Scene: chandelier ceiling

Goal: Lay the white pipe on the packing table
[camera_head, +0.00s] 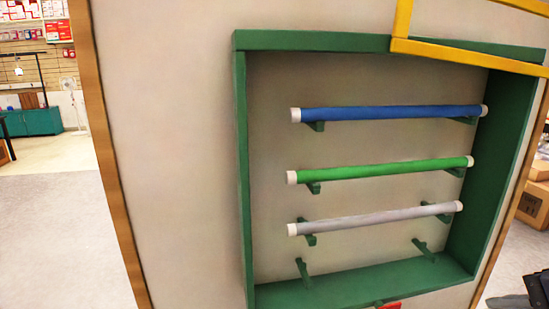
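Three pipes with white end caps lie across pairs of green brackets in a green-framed wall rack (241,170). The top pipe (390,113) is blue and the middle pipe (385,170) is green. The lowest pipe (375,219) is pale grey to whitish, the nearest in colour to a white pipe. It rests on its two brackets, slightly higher at its right end in the picture. Below it a bracket pair (303,273) is empty. I cannot make out a packing table.
A yellow bar frame (470,55) crosses the rack's upper right corner. A red piece (390,306) shows at the bottom edge. Cardboard boxes (535,200) stand at the far right. Open grey floor (60,240) lies to the left, with a teal cabinet (35,121) beyond.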

